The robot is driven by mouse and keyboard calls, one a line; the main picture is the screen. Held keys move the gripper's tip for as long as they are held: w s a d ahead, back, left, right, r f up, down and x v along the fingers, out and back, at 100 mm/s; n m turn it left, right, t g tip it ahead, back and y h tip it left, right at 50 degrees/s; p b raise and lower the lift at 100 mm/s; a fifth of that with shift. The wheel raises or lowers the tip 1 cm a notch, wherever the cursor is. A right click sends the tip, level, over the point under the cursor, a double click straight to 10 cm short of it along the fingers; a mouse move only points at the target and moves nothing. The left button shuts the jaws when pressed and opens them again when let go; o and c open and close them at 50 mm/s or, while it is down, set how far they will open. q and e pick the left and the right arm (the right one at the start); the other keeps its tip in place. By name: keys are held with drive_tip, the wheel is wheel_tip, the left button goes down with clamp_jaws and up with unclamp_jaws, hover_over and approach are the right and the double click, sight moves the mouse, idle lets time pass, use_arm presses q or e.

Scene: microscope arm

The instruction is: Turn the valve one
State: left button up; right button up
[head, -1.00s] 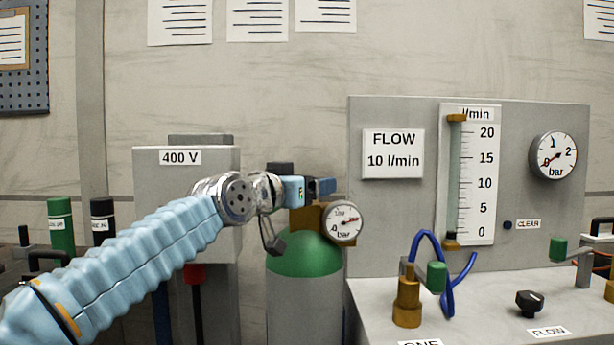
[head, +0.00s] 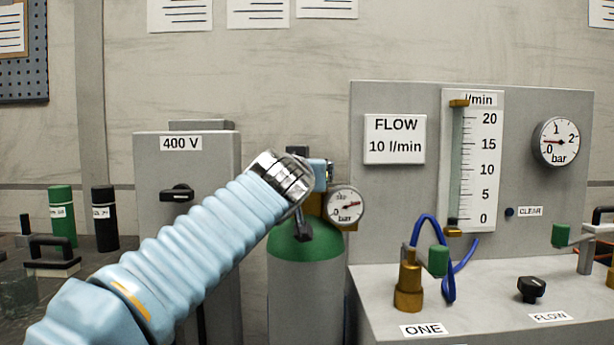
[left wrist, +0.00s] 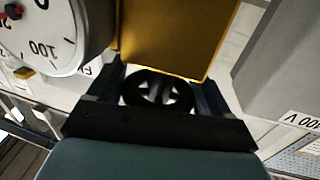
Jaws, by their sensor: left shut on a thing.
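The label ONE (head: 424,330) lies on the bench in front of a brass fitting (head: 408,287) with a green handle (head: 438,261) and blue hose, right of my arm. My left gripper (left wrist: 160,90) is at the brass valve block (left wrist: 175,35) on top of the green-shouldered gas cylinder (head: 308,246). In the left wrist view it is shut on a black handwheel (left wrist: 158,92), a finger on each side. My right gripper is out of view.
The cylinder gauge (head: 344,205) is close beside the gripper. The grey 400 V box (head: 220,160) stands left behind my arm. The flow panel (head: 395,215) with its bar gauge (head: 556,142) and a black flow knob (head: 531,289) is at the right.

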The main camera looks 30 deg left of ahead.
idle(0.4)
use_arm(q)
drive_tip(key=o, duration=1)
drive_tip(key=shift+c, duration=0.2)
drive_tip(key=shift+s, duration=0.1)
drive_tip(key=shift+s+d, duration=0.25)
drive_tip(key=b+v, duration=0.3)
drive_tip(key=v, duration=1)
